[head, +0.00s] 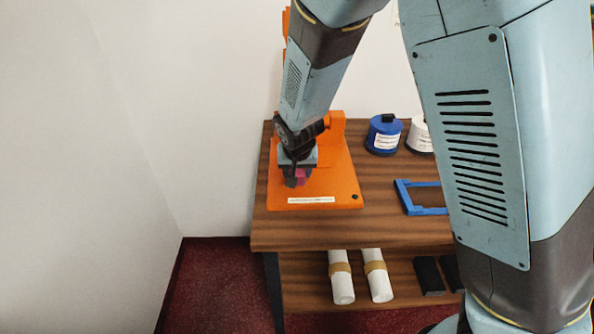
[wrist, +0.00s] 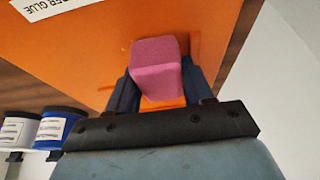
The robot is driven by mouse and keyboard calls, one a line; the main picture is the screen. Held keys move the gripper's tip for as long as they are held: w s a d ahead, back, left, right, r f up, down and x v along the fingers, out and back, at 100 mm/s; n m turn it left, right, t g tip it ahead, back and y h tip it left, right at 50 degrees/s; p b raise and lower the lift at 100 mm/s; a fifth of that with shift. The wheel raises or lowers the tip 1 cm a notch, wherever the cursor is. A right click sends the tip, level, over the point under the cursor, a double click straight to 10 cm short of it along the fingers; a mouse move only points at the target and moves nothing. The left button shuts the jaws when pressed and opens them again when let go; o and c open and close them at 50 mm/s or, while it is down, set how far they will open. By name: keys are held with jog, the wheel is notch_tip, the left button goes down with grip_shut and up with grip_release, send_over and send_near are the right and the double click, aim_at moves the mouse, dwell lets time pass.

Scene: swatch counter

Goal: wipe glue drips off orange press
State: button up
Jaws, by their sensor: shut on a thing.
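The orange press (head: 335,185) stands at the left end of the wooden counter, with a white label on the front of its base. My gripper (head: 298,178) is over the base, shut on a pink block-shaped wiper (wrist: 156,68). In the wrist view the gripper's dark fingers (wrist: 155,88) hold the wiper from both sides, close over the orange surface (wrist: 85,55). I cannot tell whether the wiper touches the surface. No glue drips can be made out clearly; my gripper and arm hide part of the press.
A blue jar (head: 384,136) and a white jar (head: 420,136) stand at the back right. A blue frame (head: 408,203) lies to the right of the press. White rolls (head: 341,282) and dark blocks (head: 429,277) are on the shelf below. A wall is close on the left.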

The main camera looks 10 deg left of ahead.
jog(key=shift+w+d+r, duration=0.1)
jog(key=shift+w+d, duration=0.05)
jog(key=shift+d, duration=0.45)
jog(key=shift+w+d+r, duration=0.1)
jog(key=shift+w+d, duration=0.05)
jog(key=shift+d, duration=0.4)
jog(key=shift+s+d+f, duration=0.15)
jog(key=shift+f, duration=0.05)
jog(key=shift+s+a+f, duration=0.1)
jog(key=shift+s+a, duration=0.1)
jog(key=shift+a, duration=0.5)
jog(key=shift+s+a+f, duration=0.1)
jog(key=shift+s+a, duration=0.05)
jog(key=shift+a, duration=0.55)
jog(key=shift+s+a+r, duration=0.2)
jog(key=shift+a, duration=0.45)
jog(key=shift+w+d, duration=0.3)
jog(key=shift+d, duration=0.35)
jog(key=shift+w+d, duration=0.15)
jog(key=shift+d, duration=0.55)
jog(key=shift+w+d, duration=0.1)
jog(key=shift+d, duration=0.6)
jog(key=shift+r, duration=0.1)
jog(key=shift+r, duration=2.95)
